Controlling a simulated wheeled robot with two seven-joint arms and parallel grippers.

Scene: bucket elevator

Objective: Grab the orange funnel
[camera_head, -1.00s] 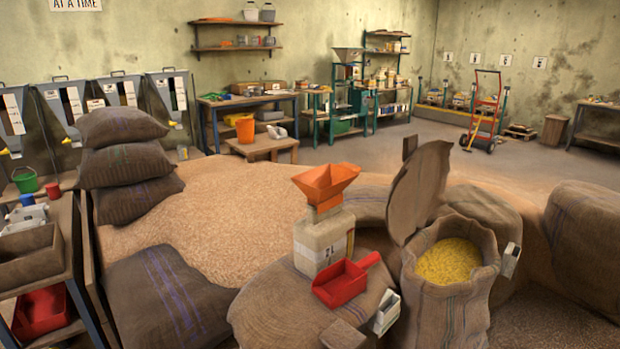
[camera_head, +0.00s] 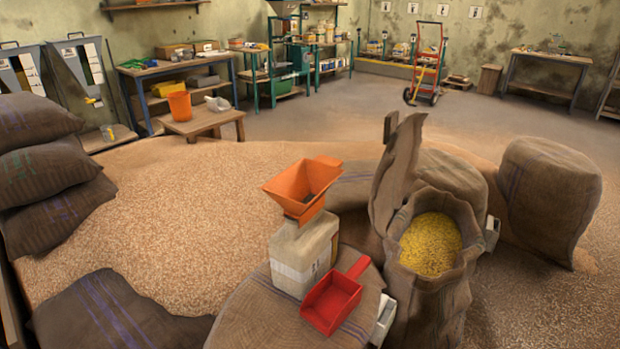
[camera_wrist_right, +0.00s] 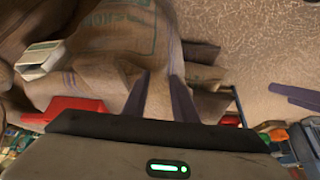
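The orange funnel (camera_head: 302,188) is a square, flared hopper, open at the top. It sits on the neck of a cream canister (camera_head: 304,255) in the middle of the head view. The canister stands on a sack (camera_head: 255,315), beside a red scoop (camera_head: 332,302). Neither gripper shows in the head view. My right gripper (camera_wrist_right: 161,82) shows two dark fingers spread apart in the right wrist view, with sackcloth behind them and nothing held. Dark bars at that view's right edge may be my left gripper (camera_wrist_right: 297,98); its state is unclear. The funnel cannot be made out there.
An open sack of yellow grain (camera_head: 431,245) stands right of the canister, its flap raised. A grain heap (camera_head: 190,220) spreads behind and left. Stacked sacks (camera_head: 45,180) stand at the left. A full sack (camera_head: 549,200) stands at the right.

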